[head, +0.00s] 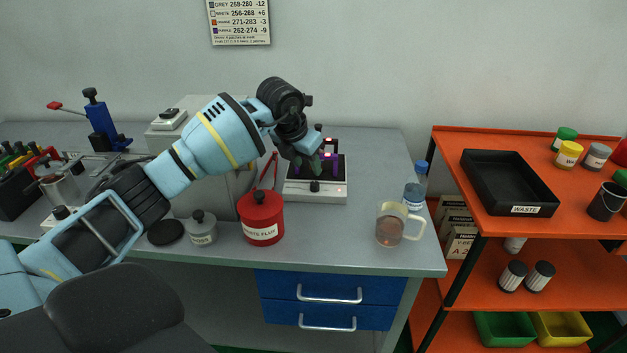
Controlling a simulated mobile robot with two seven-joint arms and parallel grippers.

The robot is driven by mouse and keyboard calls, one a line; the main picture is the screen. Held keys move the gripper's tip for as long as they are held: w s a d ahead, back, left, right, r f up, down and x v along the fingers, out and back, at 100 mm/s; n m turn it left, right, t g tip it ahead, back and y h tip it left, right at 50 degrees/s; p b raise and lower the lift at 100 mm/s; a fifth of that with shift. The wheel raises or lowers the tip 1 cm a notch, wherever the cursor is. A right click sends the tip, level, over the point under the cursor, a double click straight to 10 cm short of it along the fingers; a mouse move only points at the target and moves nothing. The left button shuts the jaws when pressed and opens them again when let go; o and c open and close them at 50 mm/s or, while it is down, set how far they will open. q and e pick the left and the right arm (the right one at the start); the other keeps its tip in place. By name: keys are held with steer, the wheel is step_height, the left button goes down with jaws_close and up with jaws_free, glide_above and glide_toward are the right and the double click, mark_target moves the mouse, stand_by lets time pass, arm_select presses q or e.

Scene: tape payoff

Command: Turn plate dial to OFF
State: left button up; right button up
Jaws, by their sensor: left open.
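A low white plate device (316,196) with a dark top stands on the bench, right of the red waste flux can. A dark dial (314,186) shows on its front face, and small red lights glow on it. My left gripper (318,163) is over the plate's dark top, open, close to small dark and purple parts there. The gripper hides part of the plate, and I cannot tell if it touches anything. The dial's setting is too small to read. My right gripper is not in view.
The red waste flux can (261,217), a grey lidded pot (203,228) and a glass mug of brown liquid (390,224) stand along the bench front. A blue-capped bottle (415,192) is at the right edge. An orange cart (535,215) stands further right.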

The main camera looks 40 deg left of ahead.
mark_target(315, 183)
arm_select(q)
steer(key=x, duration=0.7)
steer(key=shift+w+f, duration=0.15)
steer(key=shift+f, duration=0.15)
jaws_close()
